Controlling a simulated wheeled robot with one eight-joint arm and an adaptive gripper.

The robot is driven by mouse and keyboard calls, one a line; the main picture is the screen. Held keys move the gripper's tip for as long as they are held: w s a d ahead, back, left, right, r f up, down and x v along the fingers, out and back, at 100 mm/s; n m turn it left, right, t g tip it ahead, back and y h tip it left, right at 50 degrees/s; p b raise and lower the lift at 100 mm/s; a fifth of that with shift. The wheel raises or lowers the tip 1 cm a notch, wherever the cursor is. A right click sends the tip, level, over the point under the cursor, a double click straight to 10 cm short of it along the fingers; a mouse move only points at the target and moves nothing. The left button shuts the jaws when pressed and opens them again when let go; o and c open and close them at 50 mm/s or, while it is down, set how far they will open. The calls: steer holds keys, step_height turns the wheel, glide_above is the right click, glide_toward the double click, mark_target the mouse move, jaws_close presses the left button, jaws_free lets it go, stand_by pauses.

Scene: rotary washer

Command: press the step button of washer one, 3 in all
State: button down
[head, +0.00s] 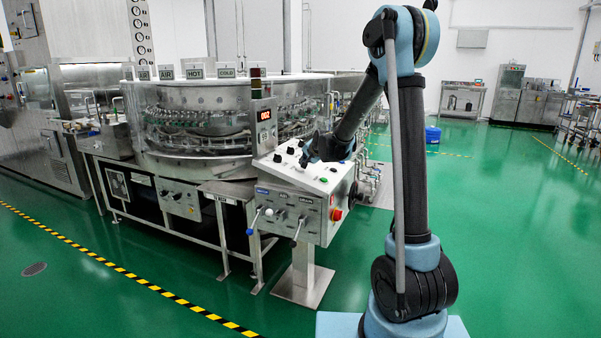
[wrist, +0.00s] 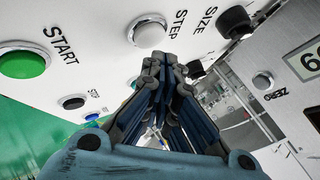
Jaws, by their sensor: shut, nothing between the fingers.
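The STEP button (wrist: 150,32) is a round pale grey button in a metal ring on the white control panel (wrist: 100,25) in the wrist view. Its label STEP is printed beside it. My gripper (wrist: 168,62) is shut and empty, with its fingertips just below the STEP button in the picture. I cannot tell whether they touch the panel. In the head view my gripper (head: 307,157) is at the sloped panel of the console (head: 285,172), in front of the rotary washer (head: 195,150). A red display (head: 265,115) above the console reads 002.
In the wrist view, the green START button (wrist: 22,62) lies left, with smaller black and blue buttons below. A black SIZE knob (wrist: 235,20) and a ZERO button (wrist: 262,81) lie right.

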steer(key=shift+s+d+r, duration=0.1)
steer(key=shift+d+r, duration=0.1)
steer(key=shift+r, duration=0.6)
steer(key=shift+s+d+r, duration=0.1)
steer(key=shift+d+r, duration=0.15)
steer(key=shift+r, duration=0.55)
steer(key=shift+d+r, duration=0.2)
steer(key=shift+r, duration=0.6)
steer(key=s+d+n+g+h, duration=0.1)
steer(key=s+d+n+g, duration=0.1)
steer(key=s+d, duration=0.8)
steer(key=s+d+n+g+h, duration=0.2)
steer(key=s+d, duration=0.4)
steer(key=s, duration=0.8)
steer(key=s+d+f+n+g, duration=0.1)
steer(key=s+d+f, duration=0.2)
steer(key=s, duration=0.6)
steer(key=s+d+f+n+g+h, duration=0.1)
steer(key=s+d+f, duration=0.2)
steer(key=s, duration=0.7)
steer(key=s+d+f+n+g, duration=0.1)
steer(key=s+d+f, duration=0.3)
steer(key=s, duration=0.5)
step_height(320, 180, down, 3)
steer(key=shift+s+r+g+h, duration=0.1)
steer(key=shift+s+g+h, duration=0.3)
steer(key=shift+g, duration=0.1)
steer(key=shift+w, duration=0.1)
